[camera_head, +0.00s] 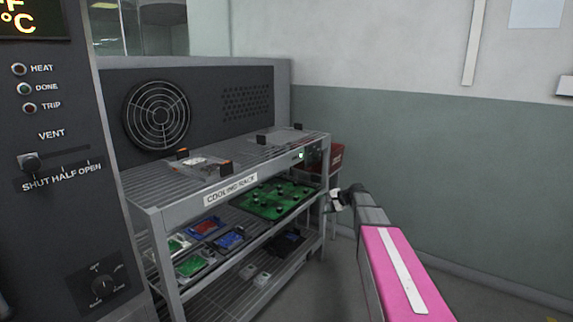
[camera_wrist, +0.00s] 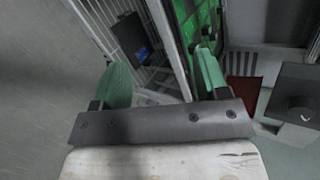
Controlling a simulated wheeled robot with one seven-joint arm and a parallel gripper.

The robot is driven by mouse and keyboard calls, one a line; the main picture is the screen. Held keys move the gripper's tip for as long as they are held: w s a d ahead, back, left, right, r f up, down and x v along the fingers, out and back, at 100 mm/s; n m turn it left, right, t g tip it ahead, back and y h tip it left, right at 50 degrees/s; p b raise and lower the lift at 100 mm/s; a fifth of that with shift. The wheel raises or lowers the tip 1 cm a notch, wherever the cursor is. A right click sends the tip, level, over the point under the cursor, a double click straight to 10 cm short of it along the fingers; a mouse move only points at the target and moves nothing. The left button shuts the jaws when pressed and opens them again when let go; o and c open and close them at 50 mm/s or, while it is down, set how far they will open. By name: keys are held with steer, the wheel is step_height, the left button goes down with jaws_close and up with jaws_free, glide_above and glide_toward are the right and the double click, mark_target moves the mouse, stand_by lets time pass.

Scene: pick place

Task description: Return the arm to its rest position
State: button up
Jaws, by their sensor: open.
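My arm, with a pink link, reaches in from the lower right in the head view. My gripper (camera_head: 338,200) is beside the right end of the cooling rack (camera_head: 232,190). In the wrist view, my gripper (camera_wrist: 165,85) shows two green fingers spread wide apart with nothing held between them. The rack's wire shelves (camera_wrist: 112,28) and a green board (camera_wrist: 202,28) show beyond the fingers. The fingertips look close to the rack, but I cannot tell whether they touch it.
The rack's middle shelf holds a large green board (camera_head: 275,199) and several small trays. Clear plates lie on its top. A red box (camera_head: 328,157) stands behind its right end. A dark oven panel (camera_head: 60,130) is at left.

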steer(key=s+f+n+g+h, duration=0.1)
steer(key=s+f+n+h, duration=0.2)
steer(key=s, duration=0.8)
steer(key=s+f+n+g+h, duration=0.2)
steer(key=s+f, duration=0.3)
steer(key=s, duration=0.6)
steer(key=s+f+n+g+h, duration=0.2)
steer(key=s+f+n+h, duration=0.1)
steer(key=s, duration=0.9)
steer(key=shift+d+f+n+h, duration=0.25)
steer(key=shift+f+h, duration=0.45)
steer(key=shift+h, duration=0.4)
